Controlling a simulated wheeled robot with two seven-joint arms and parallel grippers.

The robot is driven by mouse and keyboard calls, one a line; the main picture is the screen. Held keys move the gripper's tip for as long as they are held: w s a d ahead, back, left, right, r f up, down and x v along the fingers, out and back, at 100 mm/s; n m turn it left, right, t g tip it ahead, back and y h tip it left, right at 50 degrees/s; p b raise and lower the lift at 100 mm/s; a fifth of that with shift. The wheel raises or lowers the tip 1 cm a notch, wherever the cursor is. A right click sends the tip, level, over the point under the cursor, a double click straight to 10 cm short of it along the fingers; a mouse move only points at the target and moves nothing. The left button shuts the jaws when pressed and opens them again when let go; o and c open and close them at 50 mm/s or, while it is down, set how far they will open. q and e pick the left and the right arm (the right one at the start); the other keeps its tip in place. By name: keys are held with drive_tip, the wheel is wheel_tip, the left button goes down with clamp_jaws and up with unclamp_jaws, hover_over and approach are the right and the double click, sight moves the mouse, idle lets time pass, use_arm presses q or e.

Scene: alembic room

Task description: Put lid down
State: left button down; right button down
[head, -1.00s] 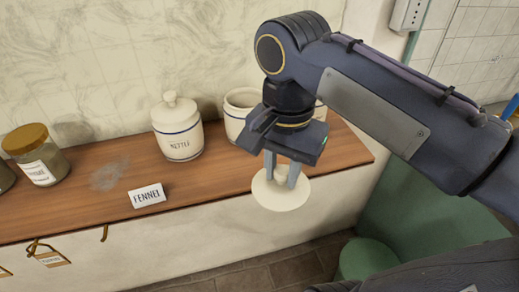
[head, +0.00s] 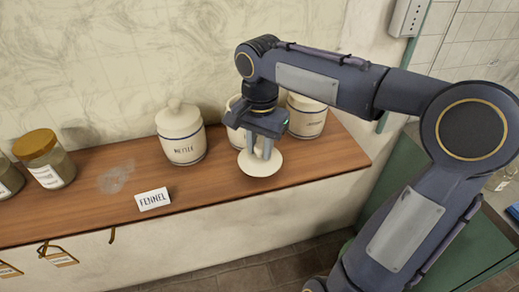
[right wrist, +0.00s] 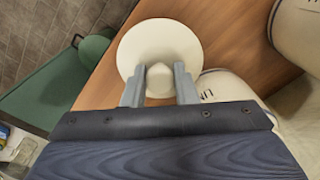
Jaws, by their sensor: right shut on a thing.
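My right gripper (head: 261,150) is shut on the knob of a round cream lid (head: 260,165). The lid is level, over or on the front part of the wooden shelf; I cannot tell if it touches the wood. In the right wrist view the gripper (right wrist: 159,88) has a finger on each side of the knob of the lid (right wrist: 158,42). Behind the gripper stands a white jar (head: 234,137), partly hidden by my arm; its top is mostly hidden. My left gripper is not in view.
The wooden shelf (head: 215,185) holds a lidded jar marked NETTLE (head: 182,135), another white jar (head: 306,118), a FENNEL card (head: 153,199) and a glass jar with a yellow-brown lid (head: 46,160). A grey smudge (head: 116,177) marks the wood. The shelf between card and lid is clear.

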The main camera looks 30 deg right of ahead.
drive_tip(key=shift+f, duration=0.75)
drive_tip(key=shift+w+f, duration=0.2)
drive_tip(key=shift+f, duration=0.15)
drive_tip(key=c, duration=1.1)
unclamp_jaws()
drive_tip(key=shift+c, duration=0.2)
